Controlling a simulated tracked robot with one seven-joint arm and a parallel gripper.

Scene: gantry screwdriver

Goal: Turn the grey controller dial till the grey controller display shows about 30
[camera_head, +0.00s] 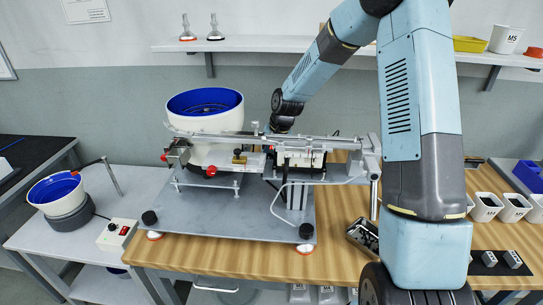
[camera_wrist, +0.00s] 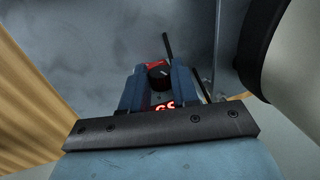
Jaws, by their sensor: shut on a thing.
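In the wrist view my gripper (camera_wrist: 159,77) has its two blue fingers on either side of a dark dial knob (camera_wrist: 159,78) with a pale pointer mark. It is shut on this dial. Just below the knob, between the fingers, the red-lit display (camera_wrist: 166,106) shows. Its digits are partly covered by my gripper's dark bar; the first looks like a 6 and the second cannot be read surely. A red part shows behind the knob. Most of the controller body is hidden. In the head view my gripper and this controller are hidden behind the feeder machine.
A white bowl feeder with a blue inside (camera_head: 205,104) and a metal rail assembly (camera_head: 300,145) stand on a grey plate in front of my arm's end. On the left table are a smaller bowl (camera_head: 55,190) and a white controller box (camera_head: 117,235). A shelf (camera_head: 260,45) runs behind.

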